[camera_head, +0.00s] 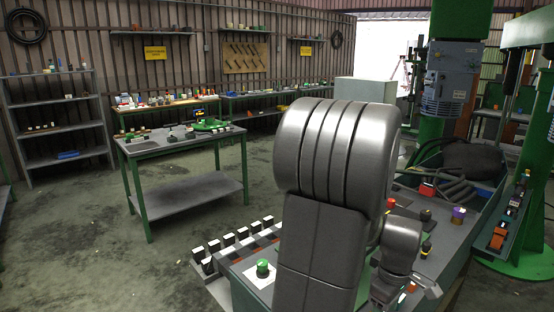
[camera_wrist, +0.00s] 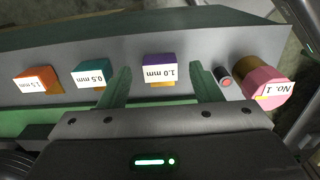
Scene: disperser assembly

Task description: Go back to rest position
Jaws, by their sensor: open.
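In the wrist view, my gripper (camera_wrist: 160,69) is open, with its two green fingers apart. A purple block labelled 1.0 mm (camera_wrist: 161,62) shows between the fingertips. I cannot tell its exact distance from them, and no grip on it shows. A teal block labelled 0.5 mm (camera_wrist: 91,68) and an orange block labelled 1.5 mm (camera_wrist: 40,76) sit to the left. A pink part labelled No. 1 (camera_wrist: 264,84) is at the right, beside a small red-topped piece (camera_wrist: 223,73). In the head view, my grey arm hides much of the near bench, and the gripper fingers are not clear.
In the head view, a green-legged table (camera_head: 190,187) stands mid-left, with open floor around it. Shelves (camera_head: 58,133) line the left wall. A green button (camera_head: 263,267) is near my arm. A green machine column with a motor (camera_head: 448,82) stands at the right, near a trough of hoses (camera_head: 470,180).

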